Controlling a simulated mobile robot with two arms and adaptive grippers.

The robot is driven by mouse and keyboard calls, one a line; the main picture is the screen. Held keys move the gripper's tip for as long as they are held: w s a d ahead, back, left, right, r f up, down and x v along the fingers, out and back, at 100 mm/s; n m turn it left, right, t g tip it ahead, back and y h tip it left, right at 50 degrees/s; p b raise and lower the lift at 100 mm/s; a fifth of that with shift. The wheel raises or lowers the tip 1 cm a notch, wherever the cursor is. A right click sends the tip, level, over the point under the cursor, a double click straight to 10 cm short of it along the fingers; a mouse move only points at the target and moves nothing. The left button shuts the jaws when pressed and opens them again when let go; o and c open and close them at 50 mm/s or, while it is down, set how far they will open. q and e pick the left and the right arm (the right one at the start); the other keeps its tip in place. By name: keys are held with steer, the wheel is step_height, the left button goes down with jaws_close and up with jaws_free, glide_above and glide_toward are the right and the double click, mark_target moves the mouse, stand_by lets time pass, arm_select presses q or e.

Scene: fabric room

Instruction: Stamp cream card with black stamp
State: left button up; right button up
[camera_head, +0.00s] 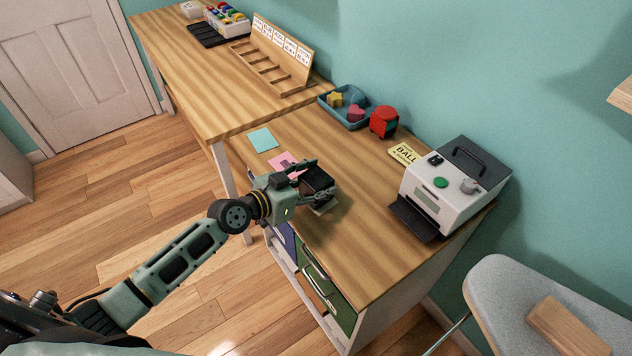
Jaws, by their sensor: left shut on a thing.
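My left gripper (322,181) reaches in from the left over the front edge of the lower table and is shut on the black stamp (317,178). My right gripper is not in view.
A pink card (279,160) and a light blue card (262,140) lie left of the gripper. Behind are a blue tray (332,108) with shapes, a red object (383,122) and a yellow BALL card (403,153). A white machine (440,193) stands right; the table between is clear.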

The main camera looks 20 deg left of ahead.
arm_select(q)
steer(key=shift+s+f, duration=0.15)
steer(key=shift+f, duration=0.2)
steer(key=shift+r+p, duration=0.35)
steer(key=shift+r, duration=0.2)
step_height(320, 180, up, 5)
steer(key=p, duration=0.4)
steer(key=shift+r, duration=0.15)
